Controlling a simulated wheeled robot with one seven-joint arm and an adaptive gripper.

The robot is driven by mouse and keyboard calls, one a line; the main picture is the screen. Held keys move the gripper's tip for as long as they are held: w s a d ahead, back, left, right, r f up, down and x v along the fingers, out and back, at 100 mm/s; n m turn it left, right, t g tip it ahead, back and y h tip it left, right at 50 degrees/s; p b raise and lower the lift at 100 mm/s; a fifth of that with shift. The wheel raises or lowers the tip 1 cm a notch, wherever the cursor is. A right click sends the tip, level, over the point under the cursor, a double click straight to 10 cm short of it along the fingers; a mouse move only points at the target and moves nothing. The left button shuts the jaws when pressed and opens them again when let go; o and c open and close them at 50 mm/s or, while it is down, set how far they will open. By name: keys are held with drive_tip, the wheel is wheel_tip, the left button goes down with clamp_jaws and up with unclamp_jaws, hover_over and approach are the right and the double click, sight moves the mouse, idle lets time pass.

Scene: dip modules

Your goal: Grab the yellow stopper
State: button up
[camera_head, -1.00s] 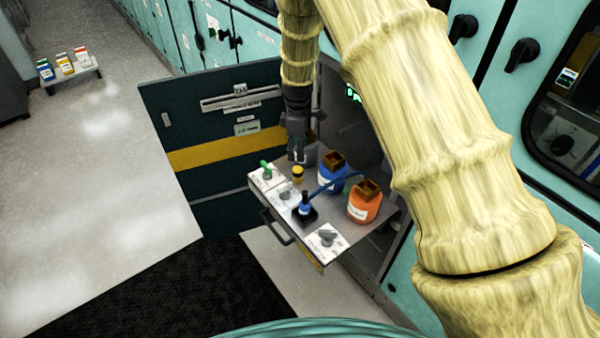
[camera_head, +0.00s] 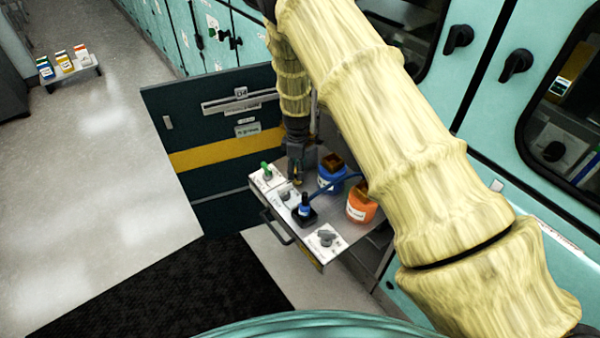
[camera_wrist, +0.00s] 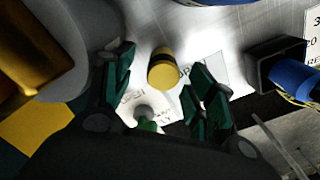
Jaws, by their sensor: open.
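The yellow stopper (camera_wrist: 162,70), a short cylinder with a dark band, stands on the metal drawer shelf (camera_head: 285,225). In the wrist view it lies between and just beyond the two green-padded fingers of my gripper (camera_wrist: 160,92). The fingers are open, with a gap on each side of the stopper. In the head view my gripper (camera_head: 297,180) hangs over the stopper's place and mostly hides it; only a little yellow shows at the fingertips.
White panels with a green knob (camera_head: 266,171) and grey knobs line the shelf. An open cabinet door (camera_head: 215,125) stands behind.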

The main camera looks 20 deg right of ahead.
drive_tip(key=shift+f, duration=0.7)
drive_tip(key=c, duration=1.1)
drive_tip(key=shift+r, duration=0.1)
